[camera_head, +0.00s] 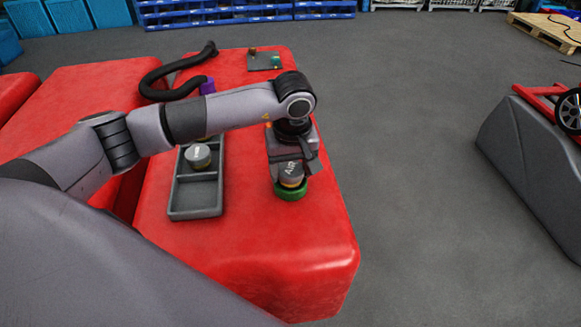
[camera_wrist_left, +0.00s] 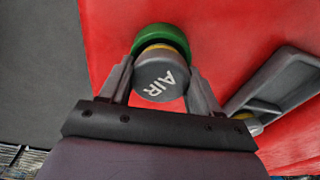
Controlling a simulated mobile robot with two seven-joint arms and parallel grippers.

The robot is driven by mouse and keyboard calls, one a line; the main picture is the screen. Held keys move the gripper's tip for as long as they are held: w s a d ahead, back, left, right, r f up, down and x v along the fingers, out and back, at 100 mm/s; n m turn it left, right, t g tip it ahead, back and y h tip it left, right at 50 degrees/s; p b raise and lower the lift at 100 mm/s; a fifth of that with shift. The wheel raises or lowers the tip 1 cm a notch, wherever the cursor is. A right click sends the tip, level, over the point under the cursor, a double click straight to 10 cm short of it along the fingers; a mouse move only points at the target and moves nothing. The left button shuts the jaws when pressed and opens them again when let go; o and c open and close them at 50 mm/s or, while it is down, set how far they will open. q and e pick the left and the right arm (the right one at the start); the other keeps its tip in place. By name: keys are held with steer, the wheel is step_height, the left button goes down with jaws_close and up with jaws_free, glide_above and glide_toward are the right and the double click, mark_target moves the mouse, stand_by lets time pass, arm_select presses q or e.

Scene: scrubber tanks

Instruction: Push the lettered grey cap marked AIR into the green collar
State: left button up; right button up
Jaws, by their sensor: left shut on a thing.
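The grey cap marked AIR (camera_wrist_left: 161,77) is between the fingers of my left gripper (camera_wrist_left: 160,85), which is shut on it. A yellow band shows below its grey top. The green collar (camera_wrist_left: 163,34) lies just beyond the cap in the left wrist view, on the red surface. In the head view the cap (camera_head: 291,172) is directly over the green collar (camera_head: 291,193), with my left gripper (camera_head: 292,178) around it. Whether the cap's lower end has entered the collar is hidden. My right gripper is not in view.
A grey divided tray (camera_head: 197,212) stands left of the collar on the red tank (camera_head: 270,252), holding another lettered grey cap (camera_head: 198,155). A black hose (camera_head: 158,84), a purple collar (camera_head: 207,86) and a dark plate (camera_head: 264,66) lie farther back. The tank's front is clear.

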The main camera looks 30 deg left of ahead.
arm_select(q)
steer(key=shift+f+b, duration=0.3)
steer(key=shift+b, duration=0.05)
stand_by(0.4)
